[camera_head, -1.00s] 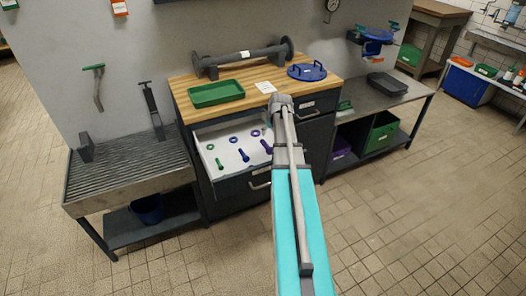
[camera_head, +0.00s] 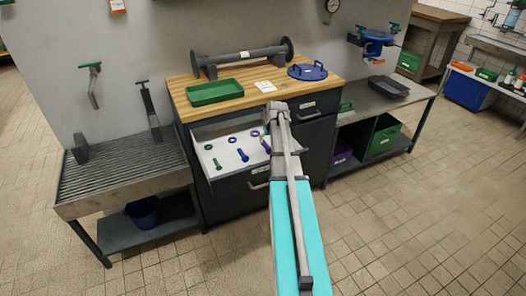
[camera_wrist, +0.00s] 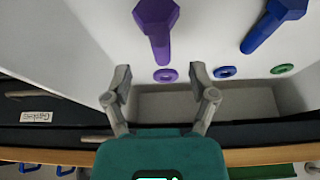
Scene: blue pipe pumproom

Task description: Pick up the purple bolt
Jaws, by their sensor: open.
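The purple bolt (camera_wrist: 156,24) lies in the open white drawer (camera_head: 229,160), at the top of the wrist view with its head away from my gripper and its shank pointing toward it. My gripper (camera_wrist: 160,72) is open and empty, its fingers spread a little short of the bolt's shank end. A purple ring (camera_wrist: 166,75) shows between the fingertips.
A blue bolt (camera_wrist: 273,23) lies to the right, with a blue ring (camera_wrist: 224,72) and a green ring (camera_wrist: 282,69). A green bolt (camera_head: 216,161) lies farther left in the drawer. The wooden worktop above holds a green tray (camera_head: 214,92) and a blue flange (camera_head: 307,72).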

